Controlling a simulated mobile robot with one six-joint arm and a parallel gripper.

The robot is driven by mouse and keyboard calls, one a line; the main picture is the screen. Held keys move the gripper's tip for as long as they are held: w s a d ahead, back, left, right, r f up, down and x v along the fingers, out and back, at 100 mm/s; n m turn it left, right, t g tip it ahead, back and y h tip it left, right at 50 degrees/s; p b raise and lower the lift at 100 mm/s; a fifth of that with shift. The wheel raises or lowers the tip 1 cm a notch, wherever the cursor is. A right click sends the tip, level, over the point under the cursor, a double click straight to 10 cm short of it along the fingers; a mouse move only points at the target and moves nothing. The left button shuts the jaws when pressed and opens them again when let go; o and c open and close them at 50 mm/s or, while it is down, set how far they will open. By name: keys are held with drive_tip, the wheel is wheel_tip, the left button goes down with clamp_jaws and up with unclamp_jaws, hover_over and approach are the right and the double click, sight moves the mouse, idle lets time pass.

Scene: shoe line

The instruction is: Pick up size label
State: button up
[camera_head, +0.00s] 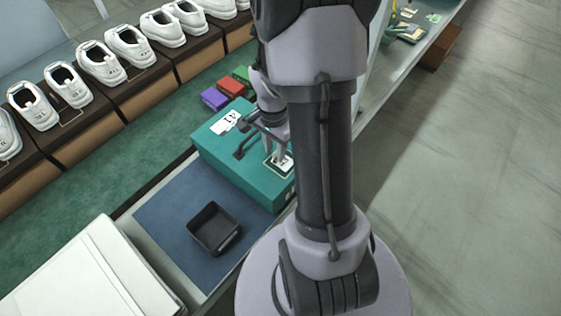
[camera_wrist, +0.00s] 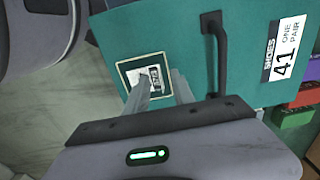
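A teal shoe box (camera_head: 235,165) stands on the bench with my gripper (camera_head: 277,150) above its lid. A small white label with dark print (camera_wrist: 154,75) lies inside a pale square outline on the lid. It also shows in the head view (camera_head: 285,163), partly behind my gripper. In the wrist view my gripper (camera_wrist: 160,76) has its two fingers apart, with the tips over the small label. Whether they touch it cannot be told. A larger white label reading "SHOES 41 ONE PAIR" (camera_wrist: 286,48) is on the lid beyond the black handle (camera_wrist: 216,50).
A black open tray (camera_head: 214,229) sits on the blue mat (camera_head: 165,215) in front of the box. Purple (camera_head: 214,98), red (camera_head: 231,86) and green (camera_head: 241,73) blocks lie behind it. White shoes (camera_head: 102,62) stand on boxes at the left. Open floor lies at the right.

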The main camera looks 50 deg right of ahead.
drive_tip(key=shift+f, duration=0.4)
drive_tip(key=shift+r, duration=0.15)
drive_tip(key=shift+c, duration=0.9)
clamp_jaws()
drive_tip(key=shift+r, duration=0.1)
drive_tip(key=shift+r+p, duration=0.3)
drive_tip(key=shift+p, duration=0.05)
drive_tip(key=r+p, duration=0.1)
drive_tip(key=r, duration=0.2)
drive_tip(key=shift+s+d+p, duration=0.2)
drive_tip(key=shift+s+p, duration=0.15)
drive_tip(key=s+d+p, duration=0.1)
drive_tip(key=s+d, duration=0.2)
drive_tip(key=s, duration=0.4)
drive_tip(key=s+d+r+p, duration=0.1)
drive_tip(key=s+d, duration=0.2)
drive_tip(key=s, duration=0.4)
